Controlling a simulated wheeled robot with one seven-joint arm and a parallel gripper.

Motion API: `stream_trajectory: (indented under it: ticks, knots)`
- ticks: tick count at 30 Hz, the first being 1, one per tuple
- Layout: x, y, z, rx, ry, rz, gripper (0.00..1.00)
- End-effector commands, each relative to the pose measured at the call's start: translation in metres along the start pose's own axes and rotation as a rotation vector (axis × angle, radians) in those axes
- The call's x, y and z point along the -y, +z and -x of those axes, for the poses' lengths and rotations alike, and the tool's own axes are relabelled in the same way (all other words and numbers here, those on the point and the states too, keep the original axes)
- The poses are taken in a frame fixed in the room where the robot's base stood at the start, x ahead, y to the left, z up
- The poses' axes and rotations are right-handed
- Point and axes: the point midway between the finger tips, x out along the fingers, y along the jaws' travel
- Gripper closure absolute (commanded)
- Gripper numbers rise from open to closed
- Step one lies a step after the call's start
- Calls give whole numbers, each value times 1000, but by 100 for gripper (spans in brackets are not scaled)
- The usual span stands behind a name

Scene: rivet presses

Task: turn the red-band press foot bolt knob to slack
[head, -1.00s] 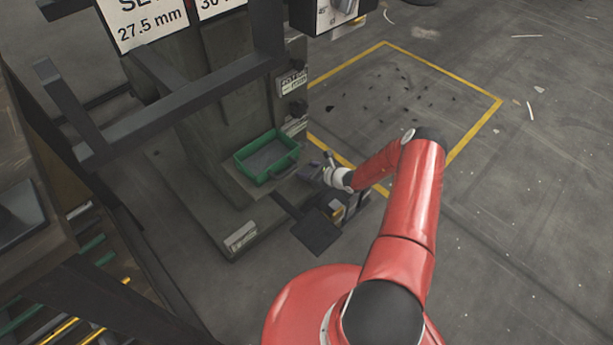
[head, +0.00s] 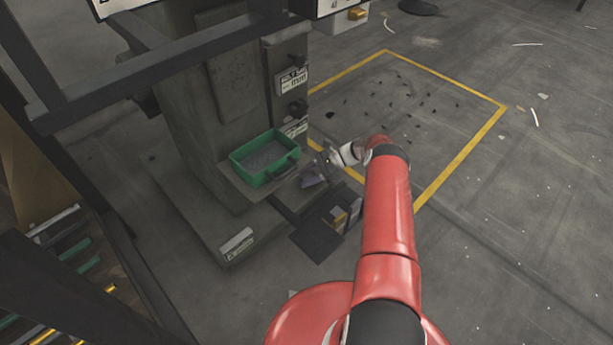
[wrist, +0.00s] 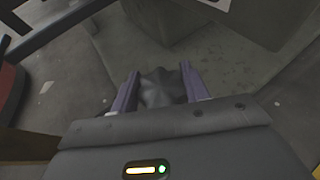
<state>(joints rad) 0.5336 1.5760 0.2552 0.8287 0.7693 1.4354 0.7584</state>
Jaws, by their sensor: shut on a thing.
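The press (head: 185,130) is a large grey-green machine on a wide base plate; no red band shows on it now. My gripper (head: 314,174) is low at the right side of the press, just right of the green bin. In the wrist view the purple fingers of my gripper (wrist: 160,92) are shut on a grey, lobed knob (wrist: 162,86), which sits between them. The knob's lower part is hidden by my gripper's body. In the head view the knob is too small and covered to make out.
A green bin (head: 237,166) stands on a ledge of the press. A dark pedal plate (head: 316,240) lies below my gripper. Dark frame bars (head: 150,75) cross the upper left. Open floor with a yellow marked area (head: 462,150) is to the right.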

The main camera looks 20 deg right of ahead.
Motion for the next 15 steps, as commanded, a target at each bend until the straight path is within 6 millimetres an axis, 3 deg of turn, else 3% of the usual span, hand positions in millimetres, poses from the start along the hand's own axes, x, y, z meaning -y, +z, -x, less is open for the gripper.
stream_trajectory:
  ticks: [15]
  knots:
    - [-1, 0, -1, 5, 153, 64, 77]
